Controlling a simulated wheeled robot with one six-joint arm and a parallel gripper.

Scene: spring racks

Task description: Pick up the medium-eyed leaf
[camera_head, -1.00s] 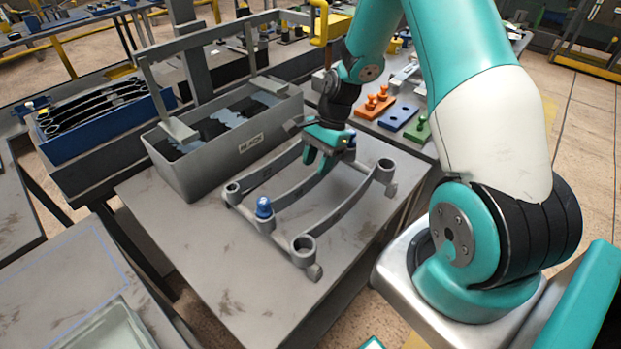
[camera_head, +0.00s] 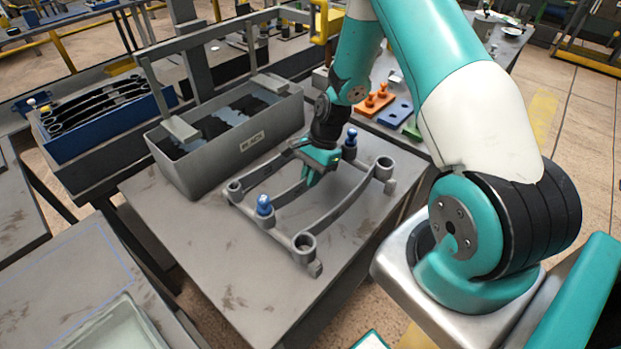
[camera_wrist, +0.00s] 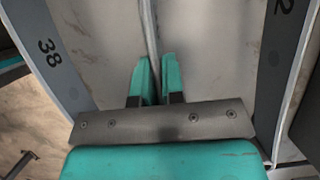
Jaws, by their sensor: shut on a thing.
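A grey rack (camera_head: 281,237) on the table carries several curved leaves side by side. The front right leaf (camera_head: 343,214) has wide round eyes; the back left leaf's near eye (camera_head: 233,188) looks smaller. The middle leaf (camera_head: 288,194) runs between two blue pegs, the near one (camera_head: 264,205) and the far one (camera_head: 352,136); I cannot clearly tell its eye size. My gripper (camera_head: 308,181) is shut on this middle leaf near its middle, pointing down. In the wrist view, the middle leaf (camera_wrist: 151,35) shows as a thin strip between my fingertips (camera_wrist: 158,67).
A grey bin (camera_head: 240,147) stands close behind the rack. A blue crate of black leaves (camera_head: 110,125) is at the left. Orange and blue blocks (camera_head: 374,103) lie behind my arm. Leaves marked 38 (camera_wrist: 48,52) and 2 (camera_wrist: 275,60) flank my fingers. The table's front left is clear.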

